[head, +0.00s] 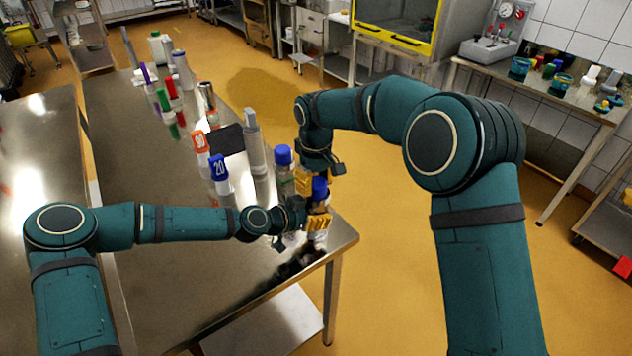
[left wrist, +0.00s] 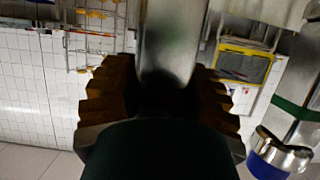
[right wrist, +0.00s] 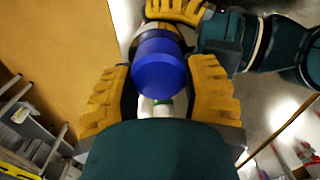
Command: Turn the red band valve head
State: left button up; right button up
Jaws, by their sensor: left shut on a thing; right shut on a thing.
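A metal cylinder with a blue head (head: 320,187) stands near the table's front right corner. My left gripper (head: 318,222) is shut on its metal body, which shows between the fingers in the left wrist view (left wrist: 168,45). My right gripper (head: 304,180) is shut on the blue head, which shows between its fingers in the right wrist view (right wrist: 160,70). The left gripper's yellow fingers also show at the top there. I cannot make out a red band on the held cylinder; the fingers cover part of it.
A second blue-headed cylinder (head: 283,156) stands close behind; its green band shows in the left wrist view (left wrist: 292,110). The table's (head: 170,270) front left is clear.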

aim_at(316, 180)
jog(key=shift+n, duration=0.3)
dwell(0.4)
jog(key=o, duration=1.2)
notch_tip(316, 180, up, 12)
pick_arm(q)
jog(key=o, duration=1.3)
jog(key=shift+o, duration=0.2)
